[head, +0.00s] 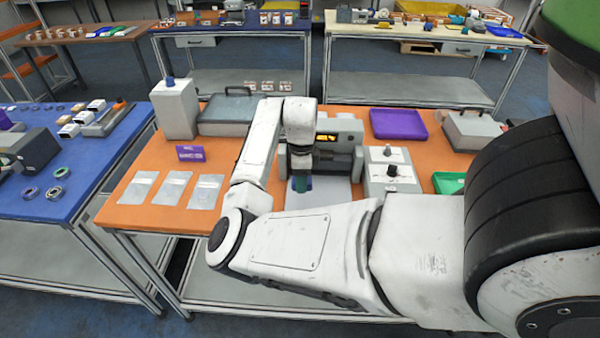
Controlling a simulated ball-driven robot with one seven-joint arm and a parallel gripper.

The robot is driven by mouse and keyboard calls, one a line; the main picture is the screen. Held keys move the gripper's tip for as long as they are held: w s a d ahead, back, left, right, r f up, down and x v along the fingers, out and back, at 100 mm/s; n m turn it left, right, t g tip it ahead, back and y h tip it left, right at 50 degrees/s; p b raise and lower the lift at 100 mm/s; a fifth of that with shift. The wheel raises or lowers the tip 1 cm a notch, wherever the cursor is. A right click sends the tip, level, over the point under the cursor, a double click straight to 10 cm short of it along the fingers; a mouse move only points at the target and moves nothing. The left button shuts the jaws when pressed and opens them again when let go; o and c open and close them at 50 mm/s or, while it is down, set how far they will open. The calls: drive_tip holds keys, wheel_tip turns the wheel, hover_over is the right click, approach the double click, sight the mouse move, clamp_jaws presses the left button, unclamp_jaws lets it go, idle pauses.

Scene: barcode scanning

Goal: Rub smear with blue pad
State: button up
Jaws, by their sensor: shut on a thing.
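My gripper (301,172) points down in front of the grey machine (345,134) in the middle of the orange table. It is shut on a small dark blue-green block, the blue pad (302,184). The pad is just above or touching a pale flat plate (325,192) in front of the machine; I cannot tell which. I cannot make out a smear; my gripper and arm cover part of the plate.
On the orange table (135,217), three silvery pouches (172,188) and a purple sign (190,153) are left. A box with knobs (392,172), a purple tray (398,124) and a green tray (448,183) are right. A lidded case (240,113) stands behind.

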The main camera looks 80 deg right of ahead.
drive_tip(key=shift+r, duration=1.35)
drive_tip(key=shift+w+a, duration=0.1)
